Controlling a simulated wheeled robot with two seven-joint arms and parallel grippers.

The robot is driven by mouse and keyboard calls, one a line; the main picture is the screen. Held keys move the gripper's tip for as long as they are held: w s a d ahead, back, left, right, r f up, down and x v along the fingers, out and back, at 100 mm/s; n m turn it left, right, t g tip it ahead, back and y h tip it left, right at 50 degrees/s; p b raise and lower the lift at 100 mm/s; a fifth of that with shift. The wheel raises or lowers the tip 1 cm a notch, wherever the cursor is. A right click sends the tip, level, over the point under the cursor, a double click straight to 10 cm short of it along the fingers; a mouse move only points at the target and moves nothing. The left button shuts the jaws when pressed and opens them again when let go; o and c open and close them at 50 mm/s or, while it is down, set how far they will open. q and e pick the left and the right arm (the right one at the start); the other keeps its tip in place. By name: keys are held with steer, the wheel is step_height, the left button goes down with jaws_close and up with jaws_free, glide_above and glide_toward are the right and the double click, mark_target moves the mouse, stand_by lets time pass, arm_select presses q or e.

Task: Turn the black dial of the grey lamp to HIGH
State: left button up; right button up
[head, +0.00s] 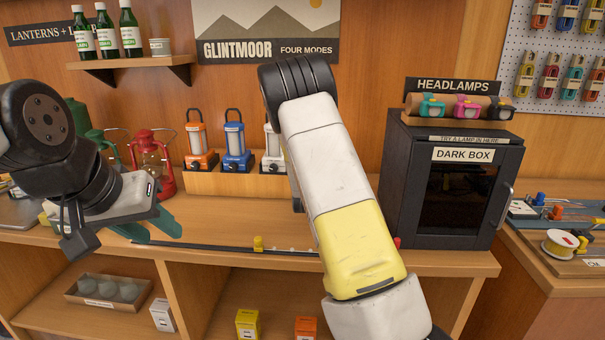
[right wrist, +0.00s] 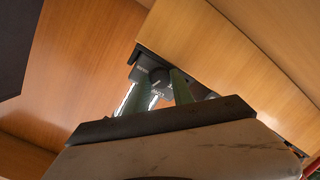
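The grey lamp (head: 271,150) stands at the right end of a row of lamps on the wooden stand in the head view, partly hidden behind my right arm. In the right wrist view the grey lamp body (right wrist: 141,73) carries a black dial (right wrist: 160,77), with small pale markings too small to read. My right gripper (right wrist: 160,82) has its green fingers apart, one on each side of the dial. I cannot tell whether they touch it. The right gripper is hidden in the head view. My left gripper (head: 151,229) is open and empty above the counter at left.
An orange lamp (head: 200,142) and a blue lamp (head: 236,148) stand left of the grey one. A red lantern (head: 152,160) stands further left. The dark box (head: 400,180) stands to the right.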

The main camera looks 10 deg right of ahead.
steer(key=o, duration=0.4)
steer(key=v, duration=0.8)
